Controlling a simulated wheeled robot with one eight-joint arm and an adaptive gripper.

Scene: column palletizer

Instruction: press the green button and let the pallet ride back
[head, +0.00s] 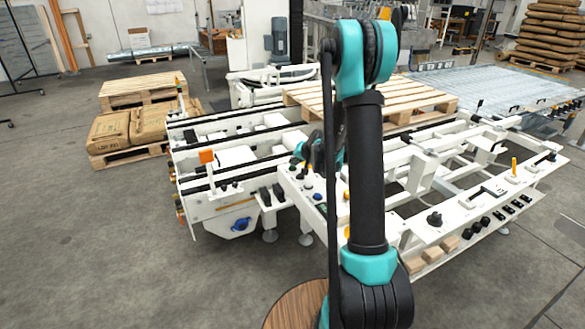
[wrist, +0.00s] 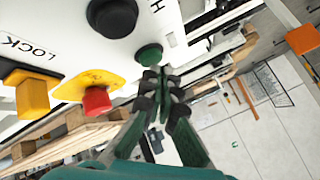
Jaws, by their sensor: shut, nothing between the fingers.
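The green button (wrist: 149,55) sits on a white control panel (wrist: 60,50) in the wrist view. My gripper (wrist: 160,78) is shut and empty, its fingertips right at the lower edge of the button. I cannot tell whether they touch it or whether it is pushed in. In the head view my gripper is mostly hidden behind my arm, over the panel at the middle of the machine. The wooden pallet (head: 425,97) lies empty on the white conveyor frame (head: 405,145), partly covered by my arm.
Near the green button are a red button (wrist: 96,100) on a yellow base, a yellow knob (wrist: 30,92) by the word LOCK, and a black knob (wrist: 112,16). Sacks on a pallet (head: 125,128) stand at the left. Grey floor (head: 90,240) at the front left is clear.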

